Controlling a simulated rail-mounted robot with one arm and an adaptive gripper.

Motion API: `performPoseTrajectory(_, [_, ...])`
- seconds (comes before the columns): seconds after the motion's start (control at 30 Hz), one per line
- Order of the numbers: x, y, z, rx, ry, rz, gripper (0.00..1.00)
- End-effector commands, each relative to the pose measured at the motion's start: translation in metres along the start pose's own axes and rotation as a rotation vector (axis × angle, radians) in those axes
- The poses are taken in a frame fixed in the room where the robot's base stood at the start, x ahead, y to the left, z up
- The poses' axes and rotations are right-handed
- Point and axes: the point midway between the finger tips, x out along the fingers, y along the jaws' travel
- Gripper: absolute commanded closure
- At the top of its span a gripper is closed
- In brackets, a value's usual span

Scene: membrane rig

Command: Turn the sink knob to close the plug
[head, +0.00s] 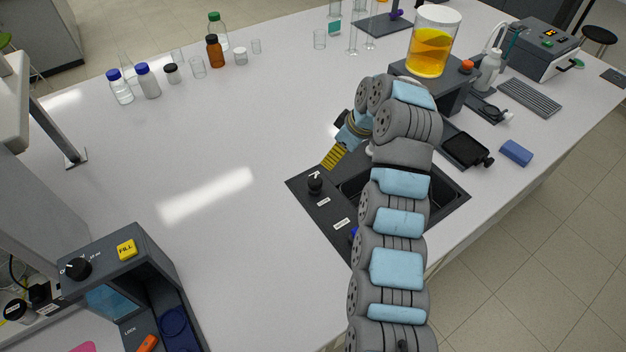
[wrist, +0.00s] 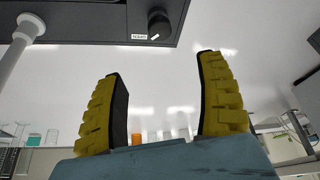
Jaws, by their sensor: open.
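The black sink knob (head: 315,184) stands on the left corner of the dark sink surround (head: 308,206), with a small white label beside it. In the wrist view the knob (wrist: 159,22) shows at the top, on the dark panel (wrist: 90,15), with a white mark on it. My gripper (head: 331,163) has yellow ribbed fingers and is above and just behind the knob. In the wrist view my gripper (wrist: 160,65) is open and empty, its fingers apart, with the knob beyond the fingertips. My arm hides much of the sink basin; the plug cannot be made out.
A second label (head: 342,223) and a partly hidden blue part lie further along the surround. A white tube (wrist: 22,40) rises at the wrist view's left. The bench left of the sink is clear. Several bottles (head: 148,82) stand at the back; a yellow-filled vessel (head: 429,52) stands behind my arm.

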Motion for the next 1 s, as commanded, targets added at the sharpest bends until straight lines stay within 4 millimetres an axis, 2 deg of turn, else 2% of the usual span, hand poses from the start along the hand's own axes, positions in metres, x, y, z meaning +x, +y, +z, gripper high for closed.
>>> performPoseTrajectory(0.7, [0.062,-0.001,0.001,0.000,0.000,0.001,0.28])
performPoseTrajectory(1.0, [0.111,-0.001,0.000,0.002,0.001,-0.002,0.28])
